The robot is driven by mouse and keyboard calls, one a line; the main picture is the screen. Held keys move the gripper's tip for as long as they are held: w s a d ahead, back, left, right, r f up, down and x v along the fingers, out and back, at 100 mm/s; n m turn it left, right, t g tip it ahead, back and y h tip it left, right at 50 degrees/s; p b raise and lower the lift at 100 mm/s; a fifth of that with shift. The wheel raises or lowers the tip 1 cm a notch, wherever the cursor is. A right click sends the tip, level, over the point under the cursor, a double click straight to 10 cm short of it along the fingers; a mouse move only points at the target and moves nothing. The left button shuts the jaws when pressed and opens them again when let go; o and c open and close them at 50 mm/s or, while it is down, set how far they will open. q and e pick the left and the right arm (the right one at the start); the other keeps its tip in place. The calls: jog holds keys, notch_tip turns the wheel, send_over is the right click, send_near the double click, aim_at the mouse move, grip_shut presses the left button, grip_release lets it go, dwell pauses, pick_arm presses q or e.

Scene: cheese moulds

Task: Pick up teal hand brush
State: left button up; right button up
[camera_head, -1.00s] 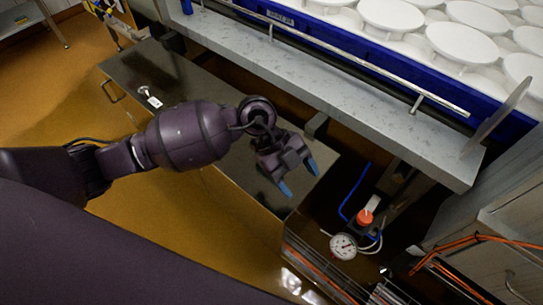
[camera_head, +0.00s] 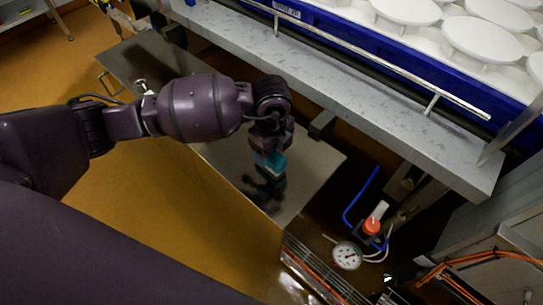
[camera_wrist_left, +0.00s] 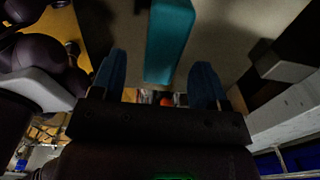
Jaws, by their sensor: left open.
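The teal hand brush (camera_wrist_left: 170,40) shows in the left wrist view as a long teal block at the top middle. Its near end reaches into the gap between the fingers of my left gripper (camera_wrist_left: 156,72), with space on both sides. The gripper is open, and its two blue fingers do not grip the brush. In the head view my left gripper (camera_head: 266,160) points down over the dark metal tabletop, and a teal patch (camera_head: 276,163) shows at its fingertips. Most of the brush is hidden there by the gripper. My right gripper is not in view.
The dark metal tabletop (camera_head: 315,162) lies beside a grey ledge (camera_head: 340,80) with a rail. Behind it is a blue tray (camera_head: 370,50) with white round moulds (camera_head: 480,38). A dial gauge (camera_head: 347,255) and a blue hose stand at the lower right.

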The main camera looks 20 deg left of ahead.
aim_at(270, 157)
pick_arm(q)
jog(key=f, duration=0.1)
jog(key=f+b, duration=0.1)
jog(key=shift+w+a+f, duration=0.1)
jog(key=shift+a+f, duration=0.15)
jog(key=shift+f, duration=0.15)
notch_tip(270, 157, down, 2)
jog(key=shift+w+f+b, duration=0.15)
jog(key=shift+f+b, duration=0.05)
jog(key=shift+b, duration=0.5)
jog(key=shift+r, duration=0.2)
jog(key=c, duration=1)
jog(key=shift+c, duration=0.2)
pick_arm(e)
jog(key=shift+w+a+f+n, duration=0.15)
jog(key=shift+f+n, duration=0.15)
pick_arm(q)
jog(key=shift+r, duration=0.1)
